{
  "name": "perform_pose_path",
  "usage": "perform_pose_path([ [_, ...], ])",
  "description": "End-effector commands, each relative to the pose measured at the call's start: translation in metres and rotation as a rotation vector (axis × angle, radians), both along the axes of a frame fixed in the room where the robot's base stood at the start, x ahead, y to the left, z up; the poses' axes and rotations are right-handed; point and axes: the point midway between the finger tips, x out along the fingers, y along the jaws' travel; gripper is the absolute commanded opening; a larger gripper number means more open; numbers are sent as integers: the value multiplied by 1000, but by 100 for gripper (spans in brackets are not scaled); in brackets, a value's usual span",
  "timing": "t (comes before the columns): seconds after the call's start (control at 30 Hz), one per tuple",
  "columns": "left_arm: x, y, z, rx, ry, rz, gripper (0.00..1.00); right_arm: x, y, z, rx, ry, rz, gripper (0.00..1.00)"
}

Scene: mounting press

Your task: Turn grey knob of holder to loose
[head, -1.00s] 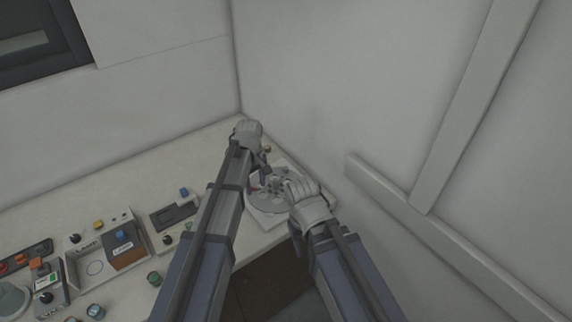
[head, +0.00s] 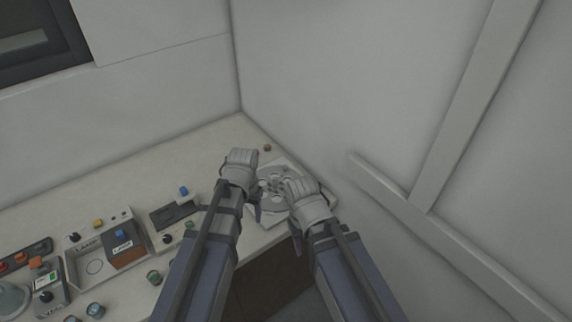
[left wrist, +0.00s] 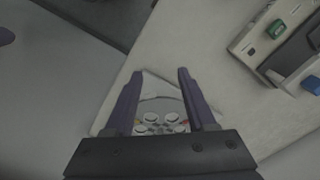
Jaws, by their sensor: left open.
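The holder (head: 270,208), a round grey disc with several round grey parts on a pale square base, lies near the table's right corner. In the left wrist view the holder (left wrist: 158,88) shows between my fingers, with grey round parts low down and small red marks. I cannot tell which part is the grey knob. My left gripper (left wrist: 160,74) is open and empty above the holder; in the head view it is at the holder's left side. My right gripper (head: 298,235) is at the holder's right side, partly covering it; its jaws are not clear.
A lamp box (head: 78,268) with knobs and an orange-brown block stands left on the table. A dark-topped device (head: 172,214) with a blue button is nearer. A small brown piece (head: 267,147) lies behind the holder. Walls close off the back and right. The back strip of table is clear.

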Motion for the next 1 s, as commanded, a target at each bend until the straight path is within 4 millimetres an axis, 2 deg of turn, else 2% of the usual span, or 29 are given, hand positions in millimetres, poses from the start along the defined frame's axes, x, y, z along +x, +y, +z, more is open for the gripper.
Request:
perform_pose_path([
  [0.03, 26, -1, 0, -4, -1, -18, 56, 0, 0, 0, 0, 0, 0, 50],
  [0.17, 74, -6, 0, -13, -3, -89, 56, 0, 0, 0, 0, 0, 0, 50],
  [0.27, 117, -15, 0, -18, -2, -167, 56, 0, 0, 0, 0, 0, 0, 50],
  [0.37, 167, -31, -1, -21, 2, -269, 56, 0, 0, 0, 0, 0, 0, 50],
  [0.5, 241, -68, -1, -21, 13, -445, 56, 0, 0, 0, 0, 0, 0, 50],
  [0.6, 273, -92, -1, -21, 23, -548, 56, 0, 0, 0, 0, 0, 0, 50],
  [0.73, 292, -108, -1, -21, 29, -619, 56, 0, 0, 0, 0, 0, 0, 50],
  [1.0, 293, -111, -3, -20, 30, -638, 56, 0, 0, -2, 0, 0, 0, 50],
])
